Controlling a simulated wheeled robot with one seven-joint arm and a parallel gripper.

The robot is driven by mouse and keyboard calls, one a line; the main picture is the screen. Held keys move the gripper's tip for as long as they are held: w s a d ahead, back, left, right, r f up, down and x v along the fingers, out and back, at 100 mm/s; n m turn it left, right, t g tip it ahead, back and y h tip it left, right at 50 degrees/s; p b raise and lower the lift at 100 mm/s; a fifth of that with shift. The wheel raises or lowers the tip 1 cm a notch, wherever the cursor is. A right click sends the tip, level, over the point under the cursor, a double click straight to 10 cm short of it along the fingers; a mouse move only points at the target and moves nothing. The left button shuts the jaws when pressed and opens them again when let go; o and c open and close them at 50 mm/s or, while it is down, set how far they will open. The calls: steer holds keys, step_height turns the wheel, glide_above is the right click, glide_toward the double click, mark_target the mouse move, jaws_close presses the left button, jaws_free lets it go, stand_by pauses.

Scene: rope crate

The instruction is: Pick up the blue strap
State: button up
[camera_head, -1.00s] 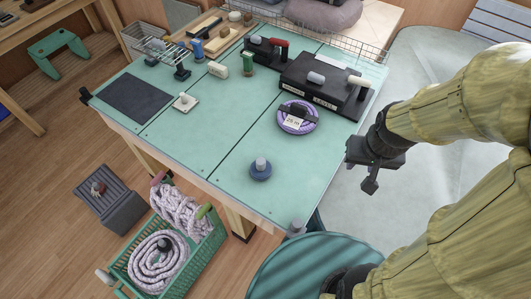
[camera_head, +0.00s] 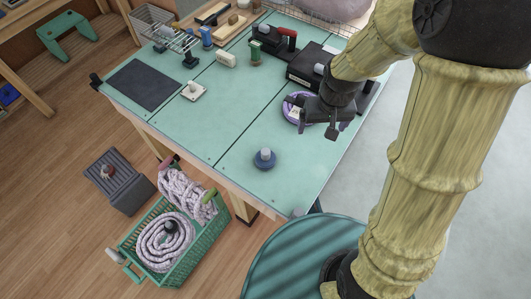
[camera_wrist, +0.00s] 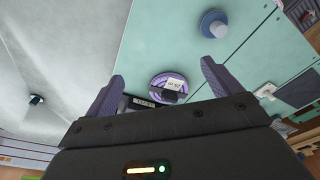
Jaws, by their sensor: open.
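A flat violet-blue coil (camera_head: 290,112) with a pale label lies on the green tabletop near its right side; it is the most strap-like blue thing in view. My gripper (camera_head: 318,124) hangs above the table and hides much of the coil in the head view. In the wrist view the coil (camera_wrist: 158,81) shows whole, with a dark clasp and white tag, framed between the spread fingers of my gripper (camera_wrist: 162,70). The fingers are open and empty, apart from the coil.
A black box (camera_head: 305,66) stands just behind the coil. A dark blue disc with a grey knob (camera_head: 264,158) sits nearer the front of the green table (camera_head: 215,130). A green crate (camera_head: 203,246) of pale rope stands on the floor.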

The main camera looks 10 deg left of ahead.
steer(key=w+a+f+n+p, duration=0.1)
steer(key=w+a+n+p, duration=0.1)
steer(key=a, duration=0.6)
steer(key=n+g+p, duration=0.1)
steer(key=n+p, duration=0.1)
glide_above(267, 148)
step_height(267, 148, down, 3)
steer(key=shift+a+r, duration=0.1)
step_height(267, 148, down, 12)
steer(key=p, duration=0.3)
